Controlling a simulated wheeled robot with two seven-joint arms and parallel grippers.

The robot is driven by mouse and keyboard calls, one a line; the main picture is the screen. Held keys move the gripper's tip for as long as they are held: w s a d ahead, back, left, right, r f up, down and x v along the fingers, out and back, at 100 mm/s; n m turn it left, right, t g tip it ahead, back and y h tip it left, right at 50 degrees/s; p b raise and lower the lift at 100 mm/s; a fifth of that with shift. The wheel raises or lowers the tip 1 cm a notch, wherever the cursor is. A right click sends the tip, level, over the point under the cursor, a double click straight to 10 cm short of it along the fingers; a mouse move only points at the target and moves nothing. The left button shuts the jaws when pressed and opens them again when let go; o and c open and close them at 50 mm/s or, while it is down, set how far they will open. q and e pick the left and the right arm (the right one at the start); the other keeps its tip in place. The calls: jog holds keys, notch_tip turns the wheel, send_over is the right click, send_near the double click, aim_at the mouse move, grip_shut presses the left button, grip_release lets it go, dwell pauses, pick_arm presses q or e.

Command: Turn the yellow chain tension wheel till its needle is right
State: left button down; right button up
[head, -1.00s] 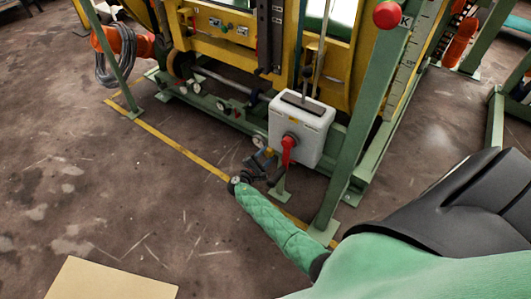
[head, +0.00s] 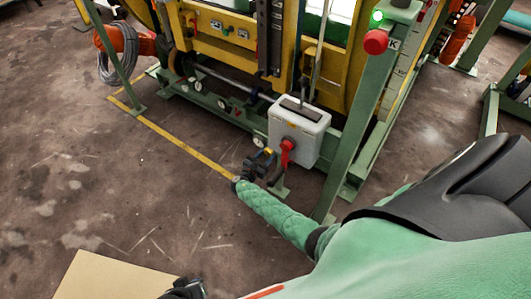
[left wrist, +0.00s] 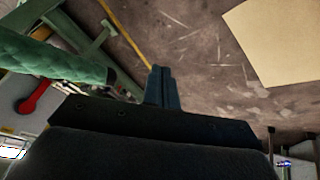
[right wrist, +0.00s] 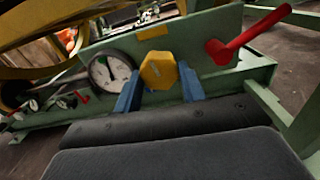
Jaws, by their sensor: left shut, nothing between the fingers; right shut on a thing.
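The yellow chain tension wheel (right wrist: 157,70) sits on the low green frame, between the blue fingers of my right gripper (right wrist: 160,92), which is shut on it. In the head view my right gripper (head: 258,165) is low beside the grey box, with a bit of yellow (head: 268,151) at its tips. A round white dial (right wrist: 110,72) stands just left of the wheel in the right wrist view; its needle is too small to read surely. My left gripper (left wrist: 158,85) is shut and empty above the floor; it also shows at the head view's bottom edge (head: 187,288).
A green post (head: 360,115) with a red button (head: 376,42) and lit green lamp (head: 377,16) stands to the right. A beige panel (head: 105,278) is at lower left. Open floor lies left.

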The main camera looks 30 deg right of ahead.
jog(key=n+p, duration=0.1)
jog(key=n, duration=0.1)
jog(key=shift+r+n+p, duration=0.1)
jog(key=shift+n+p, duration=0.2)
jog(key=shift+p, duration=0.1)
jog(key=shift+n+p, duration=0.65)
jog(key=shift+n, duration=0.25)
pick_arm(q)
jog(key=s+a+r+g+y, duration=0.1)
jog(key=a+r, duration=0.3)
jog(key=r, duration=0.7)
jog(key=shift+s+a+g+p, duration=0.2)
jog(key=shift+s+g+p, duration=0.15)
jog(key=shift+s, duration=0.3)
pick_arm(e)
jog(key=shift+n, duration=0.7)
jog(key=shift+f, duration=0.2)
pick_arm(q)
jog(key=shift+a, duration=0.1)
pick_arm(e)
jog(key=shift+s, duration=0.1)
jog(key=o, duration=1)
jog(key=shift+c, duration=0.2)
jog(key=shift+a, duration=0.1)
